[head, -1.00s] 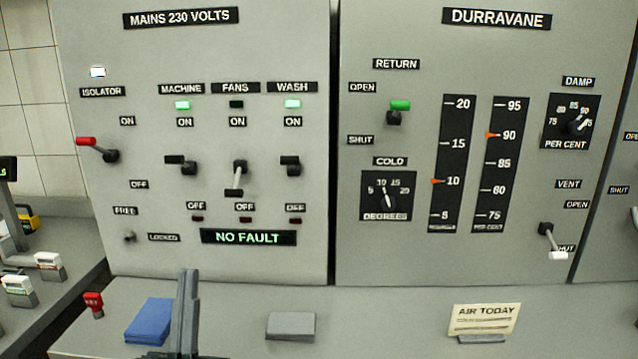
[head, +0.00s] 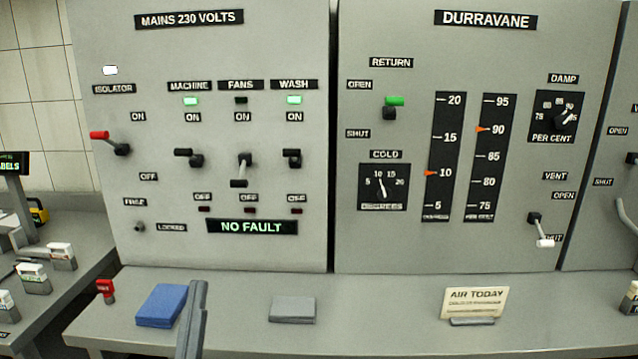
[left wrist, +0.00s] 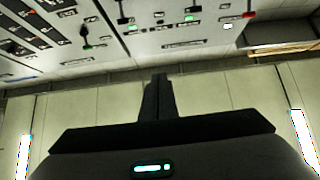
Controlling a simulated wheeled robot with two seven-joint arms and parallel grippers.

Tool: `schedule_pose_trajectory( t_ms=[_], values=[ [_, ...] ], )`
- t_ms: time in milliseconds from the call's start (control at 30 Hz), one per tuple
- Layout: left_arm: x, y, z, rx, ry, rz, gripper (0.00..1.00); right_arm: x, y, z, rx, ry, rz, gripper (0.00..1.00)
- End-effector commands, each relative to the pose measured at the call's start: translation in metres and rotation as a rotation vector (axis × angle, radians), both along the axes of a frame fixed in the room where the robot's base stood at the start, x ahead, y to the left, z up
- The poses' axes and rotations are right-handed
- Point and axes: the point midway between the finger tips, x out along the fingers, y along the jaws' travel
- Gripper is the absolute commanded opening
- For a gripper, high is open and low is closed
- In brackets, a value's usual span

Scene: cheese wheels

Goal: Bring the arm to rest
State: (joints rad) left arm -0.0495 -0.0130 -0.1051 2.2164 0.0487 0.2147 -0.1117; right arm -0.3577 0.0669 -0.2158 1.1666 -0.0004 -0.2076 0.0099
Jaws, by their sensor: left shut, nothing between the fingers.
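My left gripper (head: 197,288) stands at the bottom edge of the head view, its fingers shut and pointing up. It is in front of the shelf, just right of a blue block (head: 163,304), and looks empty. In the left wrist view, the shut fingers (left wrist: 158,80) show at the middle with nothing between them, and the control panel appears beyond them at a tilt. My right gripper is in neither view.
The grey panel (head: 290,235) rises behind the shelf (head: 375,300), with levers such as the red-tipped isolator (head: 100,135) and white-tipped vent lever (head: 544,242). On the shelf are a grey block (head: 293,309), a card (head: 475,302) and a red tag (head: 105,290).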

Motion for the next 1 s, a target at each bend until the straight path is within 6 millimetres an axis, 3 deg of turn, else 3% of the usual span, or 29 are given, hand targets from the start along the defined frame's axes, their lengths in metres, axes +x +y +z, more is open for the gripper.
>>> schedule_pose_trajectory(
  t_ms=[167, 333, 467, 567, 767, 900, 1000],
  values=[
    [0.008, -0.003, -0.03, 0.021, 0.134, -0.011, 0.0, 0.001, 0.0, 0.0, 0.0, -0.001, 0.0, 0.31],
    [0.015, -0.005, -0.073, 0.046, 0.319, -0.024, 0.0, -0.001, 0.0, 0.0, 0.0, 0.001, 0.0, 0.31],
    [0.013, -0.007, -0.127, 0.073, 0.532, -0.036, 0.0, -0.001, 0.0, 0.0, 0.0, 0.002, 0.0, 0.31],
    [0.002, -0.007, -0.178, 0.097, 0.729, -0.045, 0.0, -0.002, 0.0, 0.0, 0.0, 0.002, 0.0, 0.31],
    [-0.046, -0.002, -0.277, 0.14, 1.123, -0.055, 0.0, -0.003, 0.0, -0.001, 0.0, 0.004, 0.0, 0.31],
    [-0.099, 0.005, -0.337, 0.169, 1.394, -0.052, 0.0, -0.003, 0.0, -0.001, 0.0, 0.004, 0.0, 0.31],
    [-0.137, 0.011, -0.367, 0.184, 1.555, -0.048, 0.0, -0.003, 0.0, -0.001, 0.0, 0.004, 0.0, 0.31]
  ],
)
